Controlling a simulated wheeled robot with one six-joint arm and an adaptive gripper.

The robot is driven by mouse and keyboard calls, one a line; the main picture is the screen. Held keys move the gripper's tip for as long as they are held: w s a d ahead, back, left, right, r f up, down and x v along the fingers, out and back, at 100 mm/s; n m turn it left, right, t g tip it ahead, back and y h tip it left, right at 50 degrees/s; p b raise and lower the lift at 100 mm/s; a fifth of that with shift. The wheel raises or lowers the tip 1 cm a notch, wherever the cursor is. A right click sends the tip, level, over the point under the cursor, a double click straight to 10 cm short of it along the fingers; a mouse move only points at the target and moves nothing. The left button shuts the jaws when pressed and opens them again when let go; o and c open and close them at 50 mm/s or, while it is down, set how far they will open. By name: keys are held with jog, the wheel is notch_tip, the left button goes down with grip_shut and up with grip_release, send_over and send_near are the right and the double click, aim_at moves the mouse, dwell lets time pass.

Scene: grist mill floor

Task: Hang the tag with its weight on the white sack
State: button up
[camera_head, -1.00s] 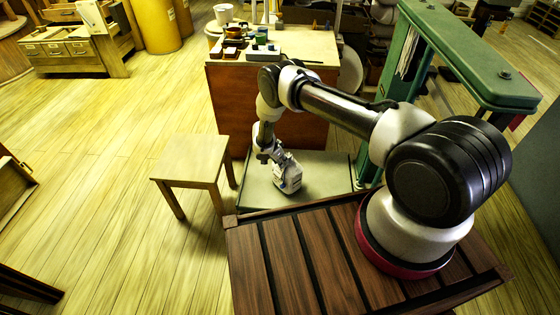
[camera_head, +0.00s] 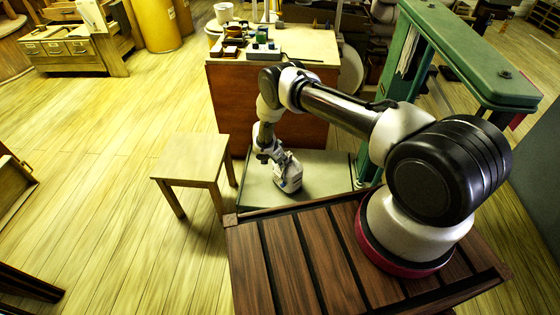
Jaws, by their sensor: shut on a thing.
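My gripper (camera_head: 280,160) is at the end of my bent arm, low over the grey-green platform of the green scale, and points down and to the right. A small whitish bundle with darker marks, apparently the white sack (camera_head: 290,181), is at its tips. My gripper looks shut on it. The bundle is over or on the platform (camera_head: 325,177); I cannot tell whether it touches. The fingers are small and partly merge with the bundle. I cannot make out a tag.
The green scale column and beam (camera_head: 470,62) stand at the right. A wooden stool (camera_head: 192,158) is left of the platform. Behind is a bench (camera_head: 300,48) with small blocks and containers. My slatted deck is in front. The floor at left is open.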

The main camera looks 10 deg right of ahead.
jog(key=shift+d+f, duration=0.15)
jog(key=shift+f, duration=0.05)
jog(key=o, duration=1)
jog(key=shift+r, duration=0.15)
jog(key=shift+r, duration=2.9)
